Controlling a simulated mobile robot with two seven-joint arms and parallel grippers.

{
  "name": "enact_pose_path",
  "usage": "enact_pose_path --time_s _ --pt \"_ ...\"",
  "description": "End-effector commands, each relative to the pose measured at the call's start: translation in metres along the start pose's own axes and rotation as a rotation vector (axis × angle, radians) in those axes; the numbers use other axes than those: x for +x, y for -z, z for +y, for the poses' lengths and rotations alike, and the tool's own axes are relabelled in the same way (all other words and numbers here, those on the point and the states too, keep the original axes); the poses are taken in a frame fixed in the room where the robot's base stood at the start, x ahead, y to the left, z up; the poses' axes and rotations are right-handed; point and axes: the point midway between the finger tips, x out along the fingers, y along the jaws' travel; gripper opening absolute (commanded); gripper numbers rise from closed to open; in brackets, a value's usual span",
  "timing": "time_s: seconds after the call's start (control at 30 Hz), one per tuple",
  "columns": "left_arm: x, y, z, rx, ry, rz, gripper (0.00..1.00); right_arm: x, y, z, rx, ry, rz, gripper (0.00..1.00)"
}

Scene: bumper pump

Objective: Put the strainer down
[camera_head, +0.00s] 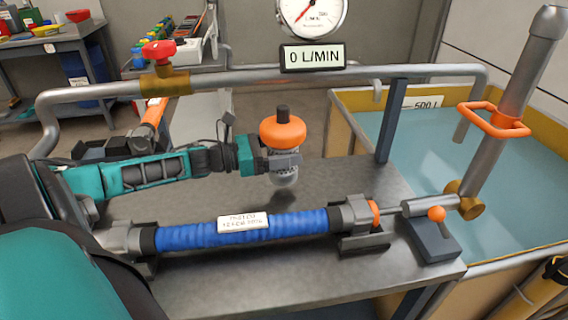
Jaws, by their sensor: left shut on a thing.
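The strainer (283,131) has a round orange top with a dark knob and a pale, rounded lower part. My left gripper (285,163) reaches in from the left and is shut on the strainer below its orange top. The strainer is upright and appears held above the grey metal bench (345,178), with a dark shadow below it. The fingers hide part of its body. My right gripper is not in view.
A blue hose (285,225) with a white label lies along the bench front, between metal fittings. A pipe with a red-handled valve (160,50) and a gauge reading 0 L/MIN (312,57) runs behind. A water tank (460,135) stands right. Bench behind the hose is partly clear.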

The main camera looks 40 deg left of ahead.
Motion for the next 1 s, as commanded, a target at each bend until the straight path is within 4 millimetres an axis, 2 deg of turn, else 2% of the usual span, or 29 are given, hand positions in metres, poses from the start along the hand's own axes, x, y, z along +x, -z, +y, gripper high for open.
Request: enact_pose_path --time_s 0.3,0.57,0.6,0.8,1.0 --pt "0.001 0.035 0.0 -0.001 0.0 -0.002 0.32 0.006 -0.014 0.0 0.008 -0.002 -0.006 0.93" --pt "0.0 0.035 0.0 -0.001 0.0 -0.002 0.32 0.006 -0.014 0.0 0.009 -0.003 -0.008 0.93" --pt "0.0 0.036 0.0 -0.001 0.0 0.0 0.8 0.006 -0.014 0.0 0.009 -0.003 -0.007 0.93" --pt "0.0 0.035 0.0 -0.001 0.0 0.0 0.99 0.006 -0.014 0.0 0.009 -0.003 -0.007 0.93" --pt "0.0 0.035 0.0 -0.001 0.0 0.0 1.0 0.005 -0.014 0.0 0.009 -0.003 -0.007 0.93"
